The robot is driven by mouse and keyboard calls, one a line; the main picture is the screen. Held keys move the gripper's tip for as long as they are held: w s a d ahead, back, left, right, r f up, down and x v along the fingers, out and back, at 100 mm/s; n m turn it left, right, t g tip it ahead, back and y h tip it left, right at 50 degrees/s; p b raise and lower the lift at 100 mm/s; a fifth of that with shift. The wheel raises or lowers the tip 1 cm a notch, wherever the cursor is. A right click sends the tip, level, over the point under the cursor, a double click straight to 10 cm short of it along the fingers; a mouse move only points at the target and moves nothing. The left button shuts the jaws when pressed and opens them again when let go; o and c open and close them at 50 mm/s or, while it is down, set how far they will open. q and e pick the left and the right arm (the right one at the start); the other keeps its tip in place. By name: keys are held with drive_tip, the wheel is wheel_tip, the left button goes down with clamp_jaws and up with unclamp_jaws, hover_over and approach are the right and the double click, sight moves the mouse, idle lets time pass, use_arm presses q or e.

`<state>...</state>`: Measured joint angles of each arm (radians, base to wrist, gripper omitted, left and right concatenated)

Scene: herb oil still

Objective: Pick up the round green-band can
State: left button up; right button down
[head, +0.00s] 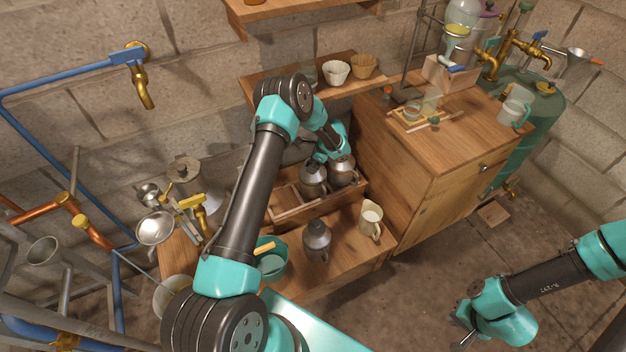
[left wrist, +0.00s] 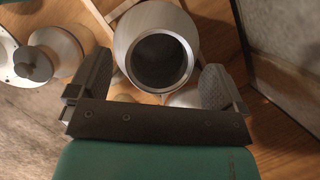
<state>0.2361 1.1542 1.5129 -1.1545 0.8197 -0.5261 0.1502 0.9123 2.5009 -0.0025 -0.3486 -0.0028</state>
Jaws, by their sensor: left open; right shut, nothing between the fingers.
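Two metal cans stand close together in the wooden crate, a left one (head: 313,180) and a right one (head: 343,172). A third metal can (head: 317,242) stands on the lower bench in front. I cannot make out a green band on any of them. My left gripper (head: 332,150) is over the crate, close above the cans. In the left wrist view it is open, with a finger on each side of an open-mouthed metal can (left wrist: 160,22); contact cannot be told. A dark-capped can (left wrist: 55,52) is to its left. My right gripper (head: 464,337) is shut and empty over the floor.
A cream jug (head: 370,219) and a teal bowl (head: 272,265) stand on the lower bench. The wooden cabinet (head: 405,200) rises right of the crate.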

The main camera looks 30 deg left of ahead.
use_arm(q)
drive_tip(key=shift+x, duration=1)
drive_tip(key=c, duration=1.5)
drive_tip(key=shift+o, duration=0.2)
drive_tip(key=shift+r, duration=0.1)
